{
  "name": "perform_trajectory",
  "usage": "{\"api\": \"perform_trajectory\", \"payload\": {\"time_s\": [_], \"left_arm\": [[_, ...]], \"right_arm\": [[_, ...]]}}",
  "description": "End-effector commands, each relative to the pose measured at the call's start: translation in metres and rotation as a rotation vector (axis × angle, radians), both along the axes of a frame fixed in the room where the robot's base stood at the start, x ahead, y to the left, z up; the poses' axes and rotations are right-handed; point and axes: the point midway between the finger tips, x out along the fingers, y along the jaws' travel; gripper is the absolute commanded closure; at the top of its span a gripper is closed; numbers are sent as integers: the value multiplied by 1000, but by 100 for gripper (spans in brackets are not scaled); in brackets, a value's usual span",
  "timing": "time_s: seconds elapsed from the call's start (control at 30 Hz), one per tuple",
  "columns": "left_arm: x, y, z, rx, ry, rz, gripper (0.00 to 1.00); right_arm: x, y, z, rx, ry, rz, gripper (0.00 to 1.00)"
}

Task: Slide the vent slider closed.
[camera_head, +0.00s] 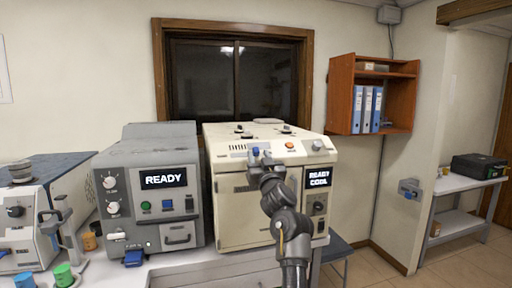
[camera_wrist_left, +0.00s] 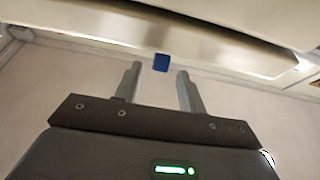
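The vent slider appears to be the small blue tab (camera_head: 255,152) on the upper front of the cream oven (camera_head: 238,218). It also shows as a blue block (camera_wrist_left: 161,62) in the left wrist view. My left gripper (camera_head: 261,161) is in front of the oven's upper front, close to the tab. In the left wrist view its two fingers (camera_wrist_left: 158,70) stand apart, with the blue block just beyond and between their tips. No contact can be made out. The slider's track is mostly hidden in the head view. My right gripper is not in view.
A grey READY machine (camera_head: 150,235) stands close to the oven's left. Another device (camera_head: 22,225) and small coloured containers (camera_head: 64,275) are further left. A wooden shelf with blue binders (camera_head: 345,95) hangs at the right. A side table (camera_head: 460,185) holds a black case (camera_head: 478,167).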

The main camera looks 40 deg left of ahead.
Motion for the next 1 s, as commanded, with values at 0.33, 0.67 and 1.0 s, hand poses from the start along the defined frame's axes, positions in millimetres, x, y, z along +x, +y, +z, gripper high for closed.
{"api": "perform_trajectory", "payload": {"time_s": [0.33,0.67,1.0], "left_arm": [[21,30,16,0,0,-1,60],[23,32,16,1,-1,-1,61],[22,32,16,0,0,-1,100]], "right_arm": [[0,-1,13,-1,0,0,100],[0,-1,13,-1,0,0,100],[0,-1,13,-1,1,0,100]]}}
